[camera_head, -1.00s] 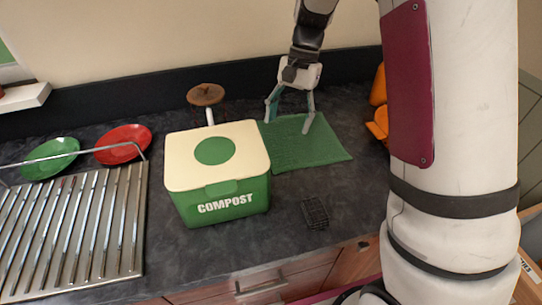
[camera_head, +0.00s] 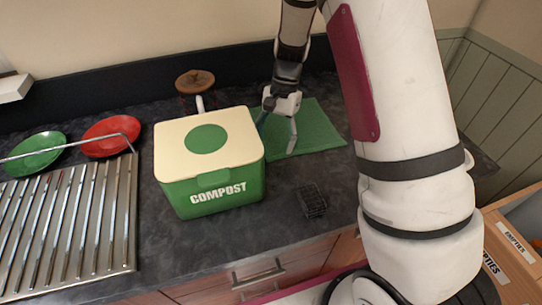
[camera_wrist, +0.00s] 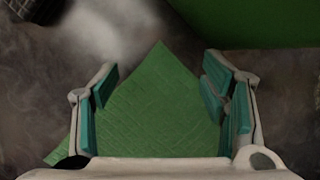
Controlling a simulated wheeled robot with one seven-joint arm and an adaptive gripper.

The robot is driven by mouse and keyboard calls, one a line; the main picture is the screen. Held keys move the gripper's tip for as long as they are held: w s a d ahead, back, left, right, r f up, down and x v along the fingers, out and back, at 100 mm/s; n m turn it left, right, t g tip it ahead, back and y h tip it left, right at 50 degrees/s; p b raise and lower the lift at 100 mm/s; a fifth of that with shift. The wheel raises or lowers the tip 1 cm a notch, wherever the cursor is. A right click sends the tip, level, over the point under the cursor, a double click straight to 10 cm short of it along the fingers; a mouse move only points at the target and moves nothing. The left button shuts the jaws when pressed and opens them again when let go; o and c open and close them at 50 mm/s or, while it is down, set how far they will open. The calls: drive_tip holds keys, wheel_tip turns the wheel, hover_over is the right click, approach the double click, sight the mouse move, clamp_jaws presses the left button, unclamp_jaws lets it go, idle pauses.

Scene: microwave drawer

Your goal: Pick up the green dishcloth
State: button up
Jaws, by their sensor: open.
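The green dishcloth (camera_head: 318,132) lies flat on the dark countertop, right of the compost bin. My gripper (camera_head: 277,138) is open and points down at the cloth's left part. In the wrist view the cloth (camera_wrist: 155,105) lies between the two spread, teal-padded fingers (camera_wrist: 160,95), with one corner pointing up the picture. The gripper holds nothing. I cannot tell whether the fingertips touch the cloth or counter. My arm hides part of the area right of the cloth.
The green compost bin (camera_head: 215,195) with a cream lid stands close left of my gripper; its side (camera_wrist: 260,22) fills the wrist view's upper right. A small black rack (camera_head: 311,200) lies in front. Red (camera_head: 110,137) and green (camera_head: 38,153) plates and a metal drainer (camera_head: 70,230) are left.

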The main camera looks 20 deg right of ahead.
drive_tip(key=shift+x, duration=0.95)
drive_tip(key=shift+f, duration=0.15)
drive_tip(key=shift+f, duration=0.15)
drive_tip(key=shift+s+f, duration=0.1)
drive_tip(key=shift+s, duration=0.1)
clamp_jaws()
wheel_tip(320, 180, up, 12)
drive_tip(key=p, duration=0.3)
drive_tip(key=shift+w, duration=0.15)
wheel_tip(320, 180, up, 27)
drive_tip(key=p, duration=0.2)
drive_tip(key=shift+p, duration=0.4)
